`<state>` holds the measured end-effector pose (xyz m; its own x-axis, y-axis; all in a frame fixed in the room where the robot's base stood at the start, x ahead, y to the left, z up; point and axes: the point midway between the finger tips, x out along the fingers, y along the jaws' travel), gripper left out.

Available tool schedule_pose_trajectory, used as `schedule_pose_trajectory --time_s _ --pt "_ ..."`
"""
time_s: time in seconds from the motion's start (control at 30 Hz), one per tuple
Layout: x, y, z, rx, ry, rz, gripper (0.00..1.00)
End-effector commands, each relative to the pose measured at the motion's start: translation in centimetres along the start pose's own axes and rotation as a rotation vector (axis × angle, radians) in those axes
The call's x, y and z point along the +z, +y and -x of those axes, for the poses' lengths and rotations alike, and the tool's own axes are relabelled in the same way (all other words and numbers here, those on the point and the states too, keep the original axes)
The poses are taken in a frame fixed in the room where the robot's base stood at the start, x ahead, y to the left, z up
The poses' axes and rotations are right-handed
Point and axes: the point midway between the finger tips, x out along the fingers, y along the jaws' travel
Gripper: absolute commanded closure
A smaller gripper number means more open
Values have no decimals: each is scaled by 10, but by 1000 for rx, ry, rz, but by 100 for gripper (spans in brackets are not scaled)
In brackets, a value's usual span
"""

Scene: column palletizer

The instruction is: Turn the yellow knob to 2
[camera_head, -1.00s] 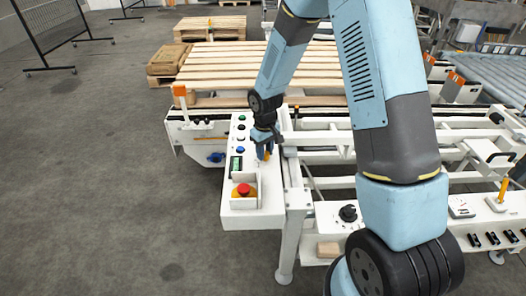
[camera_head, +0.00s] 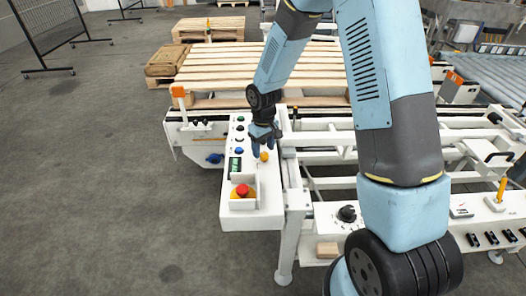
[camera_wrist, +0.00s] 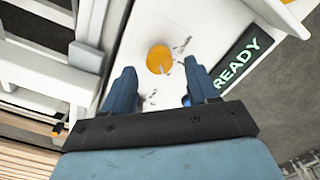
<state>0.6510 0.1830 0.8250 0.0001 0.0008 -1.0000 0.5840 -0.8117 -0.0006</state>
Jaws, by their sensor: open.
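The yellow knob (camera_wrist: 160,59) sits on the white control panel (camera_head: 263,205). It shows in the wrist view with a pale pointer mark at its lower right edge and small printed marks around it. The numbers are too small to read. In the head view the knob (camera_head: 264,156) is a small yellow dot just in front of my gripper (camera_head: 263,150). In the wrist view my gripper (camera_wrist: 157,88) is open, its two blue fingers spread apart, with the knob beyond and between their tips. The fingers do not appear to touch the knob.
A green display reading READY (camera_wrist: 237,62) lies beside the knob. A red emergency stop button (camera_head: 242,190) stands in a white guard at the panel's near end. Several buttons line the panel's left side. White conveyor frames and wooden pallets (camera_head: 255,70) lie beyond.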

Motion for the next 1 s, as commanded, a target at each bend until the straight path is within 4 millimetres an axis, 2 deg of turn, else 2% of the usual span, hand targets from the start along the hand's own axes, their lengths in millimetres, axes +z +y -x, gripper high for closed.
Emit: schedule_pose_trajectory --time_s 0.3,0.5,0.7,1.0 --pt "-1 1 62 2 4 -2 41" --pt "-1 1 95 1 4 -2 41" --pt "-1 1 113 1 1 -1 41" --pt "-1 1 116 0 0 -1 41"
